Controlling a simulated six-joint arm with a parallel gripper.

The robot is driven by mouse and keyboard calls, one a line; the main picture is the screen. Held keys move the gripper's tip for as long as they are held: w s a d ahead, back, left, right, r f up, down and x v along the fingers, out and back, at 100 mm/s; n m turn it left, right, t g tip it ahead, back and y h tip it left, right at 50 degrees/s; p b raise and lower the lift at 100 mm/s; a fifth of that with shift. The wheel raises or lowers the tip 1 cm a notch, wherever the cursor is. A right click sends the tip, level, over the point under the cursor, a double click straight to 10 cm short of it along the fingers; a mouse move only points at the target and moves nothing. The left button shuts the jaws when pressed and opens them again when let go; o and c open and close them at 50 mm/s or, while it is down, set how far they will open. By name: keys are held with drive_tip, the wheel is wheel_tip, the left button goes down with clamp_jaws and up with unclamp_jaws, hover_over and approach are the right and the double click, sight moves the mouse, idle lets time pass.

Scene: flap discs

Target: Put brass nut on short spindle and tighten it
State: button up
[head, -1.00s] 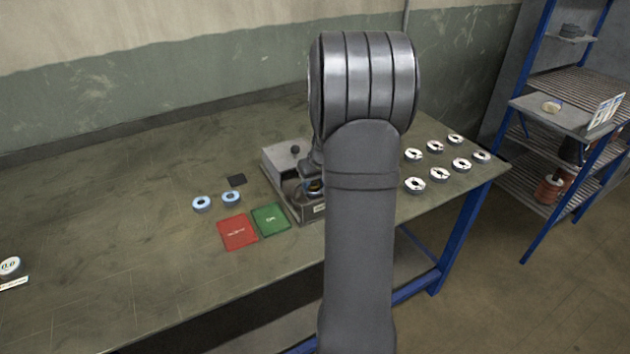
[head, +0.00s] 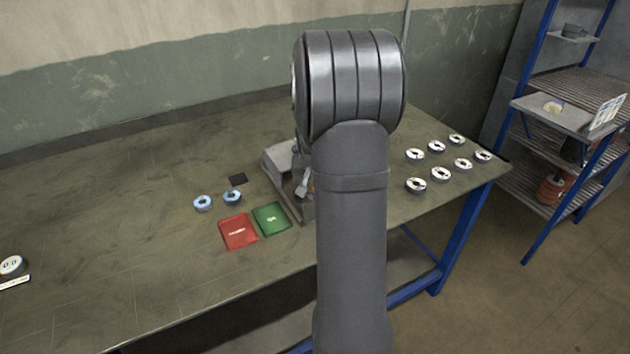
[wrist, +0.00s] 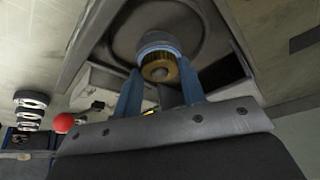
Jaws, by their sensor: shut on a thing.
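In the wrist view the brass nut (wrist: 160,66) sits between the two blue fingers of my gripper (wrist: 160,72), which is shut on it. A round grey tip shows in the middle of the nut, likely the spindle end. A pale blue-grey ring lies just behind the nut, over a dark round recess. I cannot tell whether the nut is seated or how far it is threaded. In the head view my arm hides most of the grey fixture (head: 281,160), and the nut is hidden; a small part of my gripper (head: 304,187) shows at the arm's left edge.
Several white discs (head: 440,174) lie at the right. A red knob (wrist: 64,123) shows in the wrist view. The left bench is mostly clear.

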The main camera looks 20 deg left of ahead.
drive_tip(key=shift+s+f+m, duration=0.1)
drive_tip(key=shift+f+m, duration=0.1)
drive_tip(key=shift+m, duration=0.1)
drive_tip(key=o, duration=1.1)
drive_tip(key=shift+r, duration=0.15)
drive_tip(key=shift+r, duration=3.5)
